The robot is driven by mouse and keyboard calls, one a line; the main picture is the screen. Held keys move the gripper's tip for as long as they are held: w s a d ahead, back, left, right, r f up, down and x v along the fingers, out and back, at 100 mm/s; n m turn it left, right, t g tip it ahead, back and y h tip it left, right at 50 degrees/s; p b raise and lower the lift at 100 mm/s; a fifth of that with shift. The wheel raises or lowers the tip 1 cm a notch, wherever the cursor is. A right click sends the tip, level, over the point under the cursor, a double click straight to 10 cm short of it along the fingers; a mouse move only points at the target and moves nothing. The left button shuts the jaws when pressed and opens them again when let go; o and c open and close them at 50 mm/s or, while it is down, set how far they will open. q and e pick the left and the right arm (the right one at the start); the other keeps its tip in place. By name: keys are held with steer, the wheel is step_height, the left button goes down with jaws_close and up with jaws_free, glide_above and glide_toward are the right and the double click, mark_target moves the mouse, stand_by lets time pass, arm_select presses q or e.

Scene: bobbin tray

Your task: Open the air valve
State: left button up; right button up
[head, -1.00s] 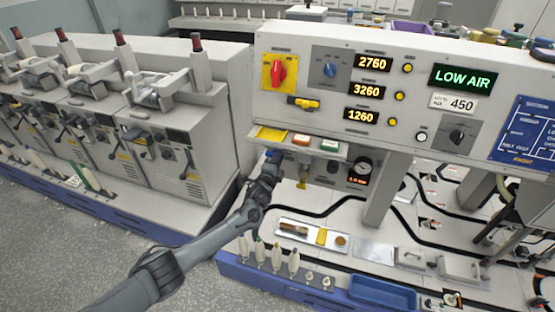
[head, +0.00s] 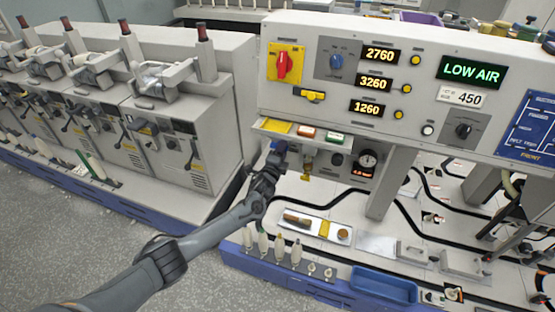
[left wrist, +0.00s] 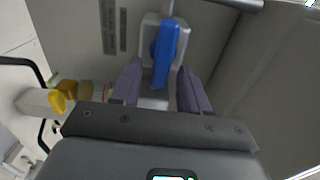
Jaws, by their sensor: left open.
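The air valve's blue lever (left wrist: 165,52) shows in the left wrist view, in front of a pale grey fitting on a grey panel. It lies lengthwise up and down that picture. My left gripper (left wrist: 159,72) is open, with one dark finger on each side of the lever; I cannot tell whether either touches it. In the head view my left gripper (head: 277,158) is under the left end of the control panel's shelf and hides most of the valve. The green display (head: 471,71) reads LOW AIR. My right gripper is not in view.
A yellow fitting (left wrist: 62,95) is left of the lever in the wrist view. A round gauge (head: 368,160) is to the right. Bobbins (head: 279,248) and a small tray (head: 314,229) are below.

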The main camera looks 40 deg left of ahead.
arm_select(q)
steer(key=p+v, duration=0.2)
steer(key=v, duration=0.8)
steer(key=shift+s+p, duration=0.3)
steer(key=shift+p, duration=0.1)
steer(key=shift+d, duration=0.1)
steer(key=s+d+f+g, duration=0.2)
steer(key=s+f, duration=0.3)
steer(key=f, duration=0.4)
steer(key=s+d+f+n+g+h, duration=0.2)
steer(key=s+d+f+n+g, duration=0.1)
steer(key=s+d, duration=0.65)
steer(key=s+d+f+n+g+h, duration=0.3)
steer(key=s+d, duration=0.4)
steer(key=s, duration=0.5)
steer(key=s+d+r+n+g, duration=0.2)
steer(key=s+r+n+g, duration=0.4)
steer(key=s+r, duration=0.45)
step_height(320, 180, up, 31)
steer(key=p, duration=3.1)
steer(key=shift+s+h+p, duration=0.35)
steer(key=shift+h+p, duration=0.05)
